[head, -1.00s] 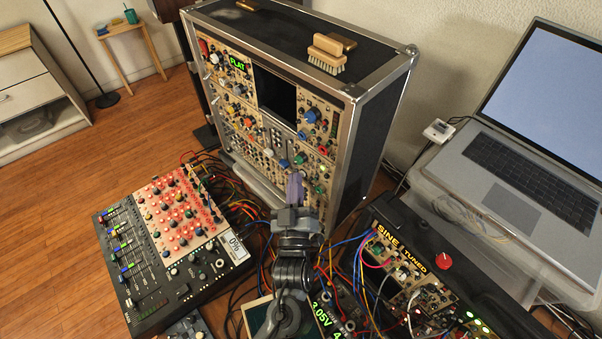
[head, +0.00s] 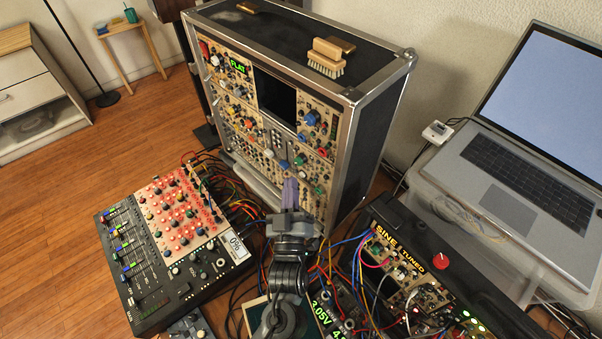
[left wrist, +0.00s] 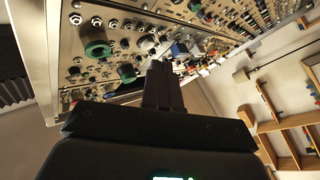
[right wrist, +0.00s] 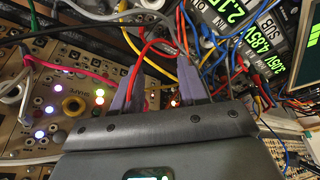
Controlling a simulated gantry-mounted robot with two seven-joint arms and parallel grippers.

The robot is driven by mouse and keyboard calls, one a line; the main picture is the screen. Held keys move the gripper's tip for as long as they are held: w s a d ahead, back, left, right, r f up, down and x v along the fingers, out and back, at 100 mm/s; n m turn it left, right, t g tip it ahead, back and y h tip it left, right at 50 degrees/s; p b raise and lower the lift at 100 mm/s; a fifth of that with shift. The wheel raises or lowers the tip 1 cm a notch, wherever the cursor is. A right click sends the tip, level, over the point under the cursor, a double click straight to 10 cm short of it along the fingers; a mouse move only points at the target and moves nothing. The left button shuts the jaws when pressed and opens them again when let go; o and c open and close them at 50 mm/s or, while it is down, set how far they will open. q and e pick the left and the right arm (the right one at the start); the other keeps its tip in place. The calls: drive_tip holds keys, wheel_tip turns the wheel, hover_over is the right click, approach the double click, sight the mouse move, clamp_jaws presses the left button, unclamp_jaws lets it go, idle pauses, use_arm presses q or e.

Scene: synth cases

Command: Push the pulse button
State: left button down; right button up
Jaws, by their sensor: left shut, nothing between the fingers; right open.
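The synth case (head: 380,110) stands upright, its front panel full of knobs, jacks and small buttons. It also shows in the left wrist view, with green-ringed knobs (left wrist: 97,47). My left gripper (head: 290,184), with purple fingers, is shut and empty in front of the lower right part of that panel. In the left wrist view its fingertips (left wrist: 160,68) are close to the panel; I cannot tell whether they touch. I cannot make out which control is the pulse button. My right gripper (right wrist: 155,75) is open over cables and a lit module panel (right wrist: 65,95), with a red cable passing by its fingers.
A mixer with a red knob panel (head: 180,213) lies left of my left arm. A black case labelled SINE and TUNED (head: 440,290) is at the right, near a laptop (head: 520,180). Loose patch cables crowd the table. A brush (head: 326,58) rests on the synth case.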

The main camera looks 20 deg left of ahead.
drive_tip(key=shift+r+p, duration=0.55)
drive_tip(key=shift+r, duration=0.15)
use_arm(q)
drive_tip(key=shift+s+a+p, duration=0.15)
drive_tip(key=shift+s+a, duration=0.25)
drive_tip(key=shift+s, duration=0.4)
drive_tip(key=shift+s+a+p, duration=0.15)
drive_tip(key=shift+s+a, duration=0.3)
drive_tip(key=shift+s, duration=0.35)
drive_tip(key=shift+s+a+p, duration=0.15)
drive_tip(key=shift+s+a, duration=0.25)
drive_tip(key=shift+s, duration=0.4)
use_arm(e)
drive_tip(key=shift+d+r, duration=0.15)
drive_tip(key=shift+r, duration=0.3)
